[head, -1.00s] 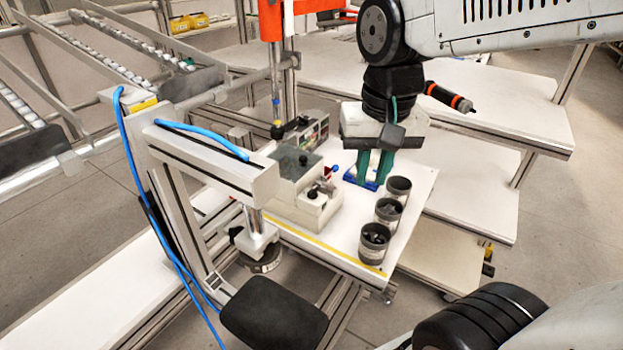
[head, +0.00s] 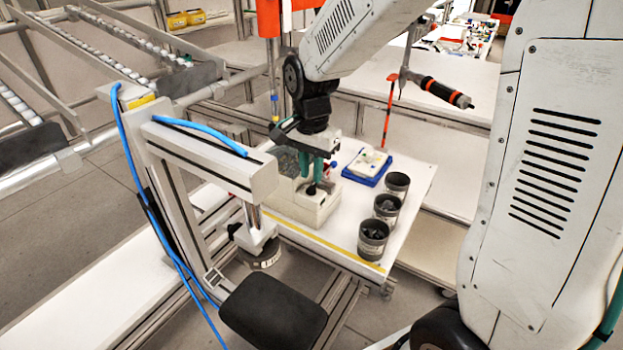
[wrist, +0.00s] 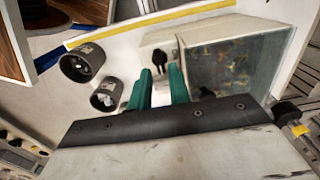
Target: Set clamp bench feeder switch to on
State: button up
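The clamp bench feeder is a white box (head: 302,208) with a grey see-through bin on the small bench. Its white body (wrist: 222,27) and bin (wrist: 225,68) also show in the wrist view. A small black switch lever (wrist: 158,60) stands on the white body beside the bin; a dark knob (head: 312,190) shows there in the head view. My gripper (head: 312,178) is over the feeder, pointing down. In the wrist view its green fingers (wrist: 160,75) are apart with nothing between them. The lever lies just beyond the tips, in line with the gap. I cannot tell whether they touch it.
Three dark cups (head: 386,207) with parts inside stand along the bench's right side. A blue tray (head: 366,178) with a white piece lies behind them. A clamp press (head: 258,240) stands at the bench's left front. An orange-tipped tool (head: 440,90) hangs at the back right.

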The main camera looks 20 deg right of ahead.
aim_at(311, 186)
jog(key=shift+f, duration=1.55)
grip_shut()
